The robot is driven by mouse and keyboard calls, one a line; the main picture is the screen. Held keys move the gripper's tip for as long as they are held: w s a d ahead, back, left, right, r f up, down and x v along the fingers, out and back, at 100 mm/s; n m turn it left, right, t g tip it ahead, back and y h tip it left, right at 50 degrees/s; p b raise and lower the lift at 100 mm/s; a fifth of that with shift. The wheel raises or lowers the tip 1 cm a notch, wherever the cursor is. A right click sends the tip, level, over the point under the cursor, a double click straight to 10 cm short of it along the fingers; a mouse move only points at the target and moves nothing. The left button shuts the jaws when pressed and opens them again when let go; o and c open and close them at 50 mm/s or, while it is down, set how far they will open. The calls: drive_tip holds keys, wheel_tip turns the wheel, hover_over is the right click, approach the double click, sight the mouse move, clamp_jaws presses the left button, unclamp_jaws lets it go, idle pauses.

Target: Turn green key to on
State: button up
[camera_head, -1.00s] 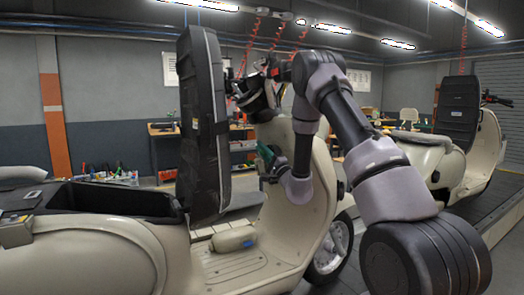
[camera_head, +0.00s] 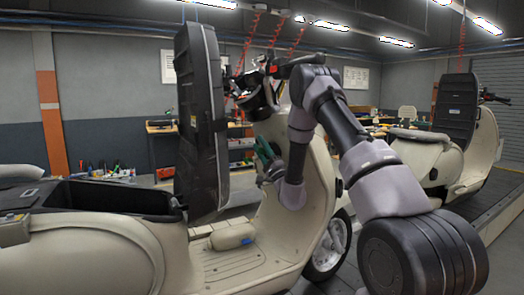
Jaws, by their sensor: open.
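The near cream scooter (camera_head: 318,190) stands in front of me, its seat (camera_head: 203,120) raised upright. My arm reaches over to the inner side of its front shield, below the handlebar (camera_head: 265,85). My gripper (camera_head: 264,160) is open there, small in view and partly hidden by my own wrist. A dark green part (camera_head: 265,150) shows at the gripper; I cannot tell whether it is the green key or part of the gripper. No key or lock can be made out clearly, and contact cannot be judged.
The open storage bay (camera_head: 110,198) is at the left, under the raised seat. A cream bottle-shaped item (camera_head: 232,237) lies on the footboard. A second scooter (camera_head: 480,150) stands at the right on the slat conveyor (camera_head: 500,205). Workbenches line the back wall.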

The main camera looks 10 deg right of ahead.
drive_tip(key=v, duration=1)
drive_tip(key=shift+s+f+h, duration=0.25)
drive_tip(key=shift+h, duration=0.05)
drive_tip(key=shift+d, duration=0.1)
drive_tip(key=shift+s+d+f, duration=0.1)
drive_tip(key=v, duration=0.5)
drive_tip(key=shift+s+f, duration=0.2)
drive_tip(key=shift+f, duration=0.05)
